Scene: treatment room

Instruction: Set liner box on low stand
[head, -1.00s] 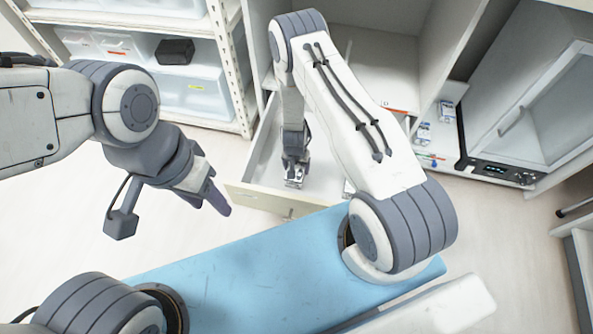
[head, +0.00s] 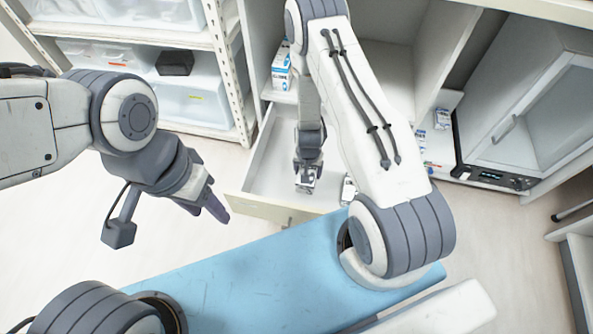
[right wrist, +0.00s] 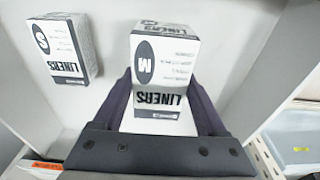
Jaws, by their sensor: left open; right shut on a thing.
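A white-and-grey liner box marked M (right wrist: 165,62) sits between the fingers of my right gripper (right wrist: 163,108), which is shut on it. In the head view my right gripper (head: 307,172) is over the open drawer (head: 262,165), with the held box (head: 305,186) small below it. A second liner box, marked S (right wrist: 68,48), is apart from it in the right wrist view. It shows partly beside my forearm in the head view (head: 347,190). My left gripper (head: 216,207) is open and empty, left of the drawer. I cannot make out a low stand.
A shelf rack with clear bins (head: 195,105) stands at the left. A blue-and-white carton (head: 282,68) is in the cabinet behind my right arm. A grey-doored appliance (head: 545,115) is at the right.

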